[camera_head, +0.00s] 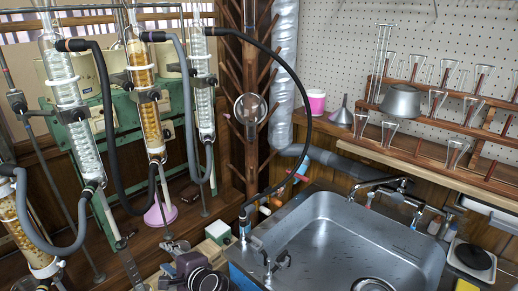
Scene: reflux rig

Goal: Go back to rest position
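A dark, rounded shape (198,274) at the bottom edge, left of the sink, may be part of my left gripper. Its fingers cannot be made out, and I see nothing held. My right gripper is not in view. The reflux rig stands at the left, with upright glass condensers: a clear one (62,75), an amber one (141,68) and another clear one (201,75). Another amber one (30,235) is cut by the left edge. Black and grey hoses join them. A long black hose (309,105) arcs from the right condenser down to the sink's left corner.
A steel sink (340,240) with taps (383,184) fills the lower right. Wooden shelves (430,162) behind it hold several glass vessels and a metal pot (401,101). A wooden peg rack (249,100) stands mid-back. Small boxes and clutter crowd the bench left of the sink.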

